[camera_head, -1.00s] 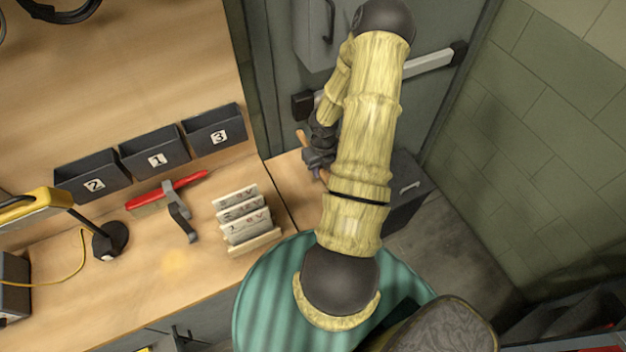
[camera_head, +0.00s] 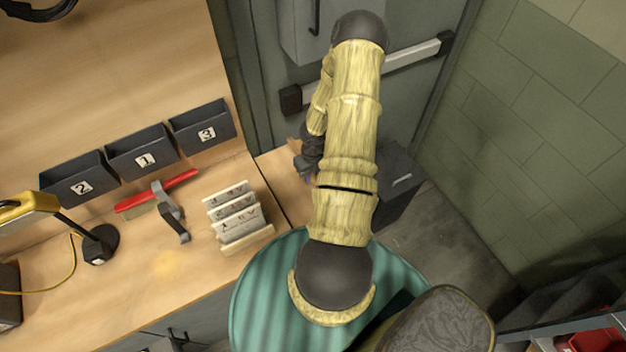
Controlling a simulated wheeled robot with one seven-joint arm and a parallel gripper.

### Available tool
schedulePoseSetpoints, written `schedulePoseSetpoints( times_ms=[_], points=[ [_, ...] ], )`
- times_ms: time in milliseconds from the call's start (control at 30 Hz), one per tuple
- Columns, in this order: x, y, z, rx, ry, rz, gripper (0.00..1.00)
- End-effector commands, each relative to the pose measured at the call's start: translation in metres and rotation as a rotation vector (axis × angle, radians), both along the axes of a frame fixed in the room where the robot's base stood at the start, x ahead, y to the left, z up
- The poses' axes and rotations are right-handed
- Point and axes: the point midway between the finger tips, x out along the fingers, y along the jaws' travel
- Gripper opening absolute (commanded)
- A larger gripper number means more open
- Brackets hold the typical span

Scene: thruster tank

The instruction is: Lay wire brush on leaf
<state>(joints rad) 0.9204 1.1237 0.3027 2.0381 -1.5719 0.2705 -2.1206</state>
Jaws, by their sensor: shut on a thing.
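The leaf (camera_head: 292,200) is the pale wooden panel past the dark seam at the right end of the bench. My gripper (camera_head: 303,168) is over its far part, partly hidden behind my forearm. It is shut on what I take to be the wire brush (camera_head: 295,146). Only a small orange-brown bit of it shows by the fingers; the rest is hidden. I cannot tell whether it touches the leaf.
A red-handled tool (camera_head: 155,191) and a grey tool (camera_head: 172,214) lie on the bench, left of a rack of white cards (camera_head: 238,216). Numbered bins (camera_head: 143,157) line the back and a yellow lamp (camera_head: 28,204) stands left.

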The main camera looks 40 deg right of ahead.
Motion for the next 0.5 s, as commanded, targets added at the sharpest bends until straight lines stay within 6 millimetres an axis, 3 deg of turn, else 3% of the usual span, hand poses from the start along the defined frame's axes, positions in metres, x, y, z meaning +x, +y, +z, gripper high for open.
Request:
schedulePoseSetpoints(
  times_ms=[300,500],
  points=[
    [-0.001,0.000,-0.034,0.002,0.001,-0.001,0.02],
    [0.000,0.000,-0.036,0.000,0.000,0.000,0.02]
  ],
)
